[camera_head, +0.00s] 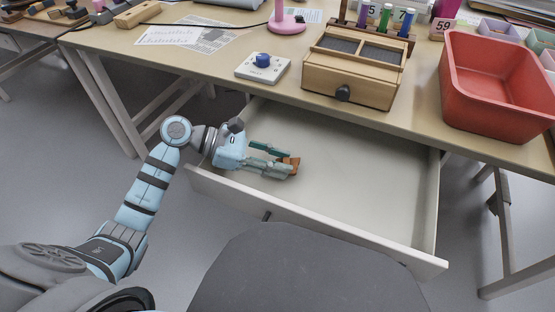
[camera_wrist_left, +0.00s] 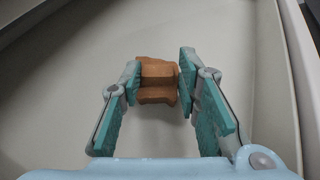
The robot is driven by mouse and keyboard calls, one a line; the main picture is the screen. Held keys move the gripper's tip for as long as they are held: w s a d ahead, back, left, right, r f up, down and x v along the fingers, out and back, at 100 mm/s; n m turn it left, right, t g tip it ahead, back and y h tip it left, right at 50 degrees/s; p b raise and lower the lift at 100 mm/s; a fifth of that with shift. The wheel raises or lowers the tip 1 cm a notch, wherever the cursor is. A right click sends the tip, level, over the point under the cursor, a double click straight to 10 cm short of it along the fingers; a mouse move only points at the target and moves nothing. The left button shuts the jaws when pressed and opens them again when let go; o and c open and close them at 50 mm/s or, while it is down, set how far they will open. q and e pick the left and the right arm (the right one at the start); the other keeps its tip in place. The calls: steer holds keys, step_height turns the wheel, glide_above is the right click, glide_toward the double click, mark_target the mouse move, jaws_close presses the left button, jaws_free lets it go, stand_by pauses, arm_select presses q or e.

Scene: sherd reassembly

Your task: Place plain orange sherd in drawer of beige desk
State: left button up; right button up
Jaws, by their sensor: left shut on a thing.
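The plain orange sherd (camera_head: 291,163) is between the fingertips of my left gripper (camera_head: 285,165), which is shut on it. In the left wrist view the sherd (camera_wrist_left: 158,82) shows as a brown-orange piece with a ridge across it, held between the teal finger pads (camera_wrist_left: 158,85). The gripper is over the left part of the open drawer (camera_head: 345,180), inside its walls. I cannot tell whether the sherd touches the drawer floor. The drawer is pulled out from the beige desk (camera_head: 215,65) and looks otherwise empty. My right gripper is not in view.
On the desk are a wooden box with a dark knob (camera_head: 350,75), a red bin (camera_head: 490,90), a small device with a blue knob (camera_head: 262,67), a pink stand (camera_head: 286,22) and papers (camera_head: 185,35). The drawer's front wall (camera_head: 320,222) borders the free drawer floor.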

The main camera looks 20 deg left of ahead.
arm_select(q)
steer(key=shift+f, duration=0.15)
steer(key=o, duration=1.1)
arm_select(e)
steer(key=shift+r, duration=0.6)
arm_select(q)
steer(key=shift+a+r+p, duration=0.2)
steer(key=shift+r+p, duration=0.6)
steer(key=p+v, duration=0.2)
steer(key=v, duration=0.9)
steer(key=shift+s+a, duration=0.15)
steer(key=shift+a, duration=0.15)
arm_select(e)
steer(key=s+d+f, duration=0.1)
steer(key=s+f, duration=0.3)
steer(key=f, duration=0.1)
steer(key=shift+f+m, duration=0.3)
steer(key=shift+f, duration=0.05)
